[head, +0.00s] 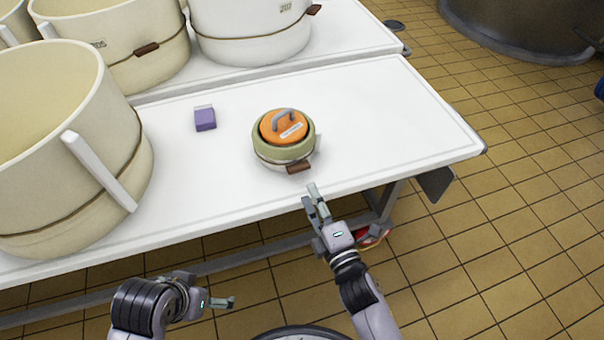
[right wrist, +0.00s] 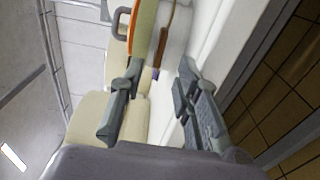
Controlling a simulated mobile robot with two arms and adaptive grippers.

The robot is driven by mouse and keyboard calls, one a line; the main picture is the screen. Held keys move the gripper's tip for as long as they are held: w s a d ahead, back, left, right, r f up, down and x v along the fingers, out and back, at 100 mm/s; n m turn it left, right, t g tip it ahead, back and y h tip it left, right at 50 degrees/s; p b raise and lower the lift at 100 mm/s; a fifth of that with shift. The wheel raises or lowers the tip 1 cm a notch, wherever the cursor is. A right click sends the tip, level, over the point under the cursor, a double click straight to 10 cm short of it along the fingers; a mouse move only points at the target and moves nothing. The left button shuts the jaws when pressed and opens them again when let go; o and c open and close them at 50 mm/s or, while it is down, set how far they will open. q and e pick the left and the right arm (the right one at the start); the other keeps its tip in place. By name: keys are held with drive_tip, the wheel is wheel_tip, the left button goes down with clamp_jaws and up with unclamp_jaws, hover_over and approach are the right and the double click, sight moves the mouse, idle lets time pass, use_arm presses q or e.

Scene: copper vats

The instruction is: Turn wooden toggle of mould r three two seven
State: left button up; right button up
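A small round mould (head: 267,156) with a cream and green body and an orange lid (head: 283,126) stands upright on the white table. The lid has a grey handle and a white label too small to read. A brown wooden toggle (head: 298,167) sits on the mould's near side, and its brown strip also shows in the right wrist view (right wrist: 163,42). My right gripper (head: 315,203) is open and empty at the table's front edge, just short of the toggle and apart from it. My left gripper (head: 214,302) is low in front of the table, away from the mould; its finger gap is unclear.
A purple block (head: 205,119) lies left of the mould. The table's right part (head: 400,125) is clear.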

sight(300, 171)
drive_tip(key=x, duration=0.7)
drive_tip(key=shift+w+b, duration=0.2)
drive_tip(key=shift+b, duration=0.15)
drive_tip(key=shift+c, duration=0.4)
clamp_jaws()
